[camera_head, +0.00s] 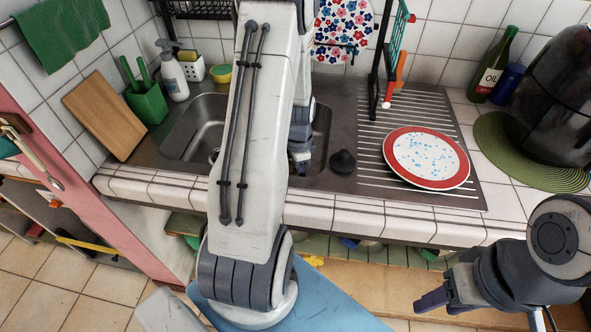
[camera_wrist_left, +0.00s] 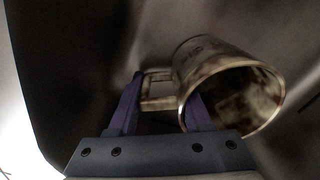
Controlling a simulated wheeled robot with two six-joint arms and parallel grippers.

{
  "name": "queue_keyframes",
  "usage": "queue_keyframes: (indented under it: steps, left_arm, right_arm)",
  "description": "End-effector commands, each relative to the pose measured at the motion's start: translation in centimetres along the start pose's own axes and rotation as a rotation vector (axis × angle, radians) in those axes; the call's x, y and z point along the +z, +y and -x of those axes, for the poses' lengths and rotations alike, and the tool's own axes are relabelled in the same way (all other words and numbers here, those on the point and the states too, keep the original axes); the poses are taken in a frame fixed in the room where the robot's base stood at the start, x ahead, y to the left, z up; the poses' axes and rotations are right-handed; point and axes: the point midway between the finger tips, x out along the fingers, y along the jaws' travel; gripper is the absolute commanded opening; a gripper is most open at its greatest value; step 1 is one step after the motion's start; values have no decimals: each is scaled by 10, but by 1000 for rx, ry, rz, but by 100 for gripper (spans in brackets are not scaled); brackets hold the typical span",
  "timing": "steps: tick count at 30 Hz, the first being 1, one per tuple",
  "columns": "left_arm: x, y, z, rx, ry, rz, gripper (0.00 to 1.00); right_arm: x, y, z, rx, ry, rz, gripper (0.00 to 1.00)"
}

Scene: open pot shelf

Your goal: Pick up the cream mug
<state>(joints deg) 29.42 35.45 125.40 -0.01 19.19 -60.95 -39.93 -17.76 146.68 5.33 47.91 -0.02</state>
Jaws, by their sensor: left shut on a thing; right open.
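The cream mug (camera_wrist_left: 215,80) shows in the left wrist view, its mouth turned toward the lower right. It looks stained brown inside and is tilted or on its side in the dark metal sink. My left gripper (camera_wrist_left: 163,92) is shut on its handle, with one finger on each side. In the head view my left arm covers the middle of the sink, and only part of the left gripper (camera_head: 300,160) shows past it. The mug cannot be made out there. My right gripper (camera_head: 437,297) is open and empty, in front of the counter at the lower right.
The sink (camera_head: 190,135) has a green holder (camera_head: 147,104), cutting board (camera_head: 104,115) and spray bottle (camera_head: 173,78) around its left and back. A red-rimmed plate (camera_head: 427,158) lies on the drainboard at right. An oil bottle (camera_head: 491,68) and a dark pot (camera_head: 555,100) stand farther right.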

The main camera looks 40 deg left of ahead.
Motion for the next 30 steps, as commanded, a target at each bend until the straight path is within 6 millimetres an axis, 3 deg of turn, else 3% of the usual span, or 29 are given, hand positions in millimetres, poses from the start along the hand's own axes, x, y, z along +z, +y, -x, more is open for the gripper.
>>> queue_keyframes:
  steps: [12,20,30]
  left_arm:
    - [-1,-2,77,-8,4,0,0]
    - [0,0,102,-2,1,0,0]
    - [0,0,129,-2,1,0,0]
  right_arm:
    - [0,0,3,0,0,0,50]
    - [0,-1,8,0,0,0,50]
    - [-2,-2,35,0,0,0,50]
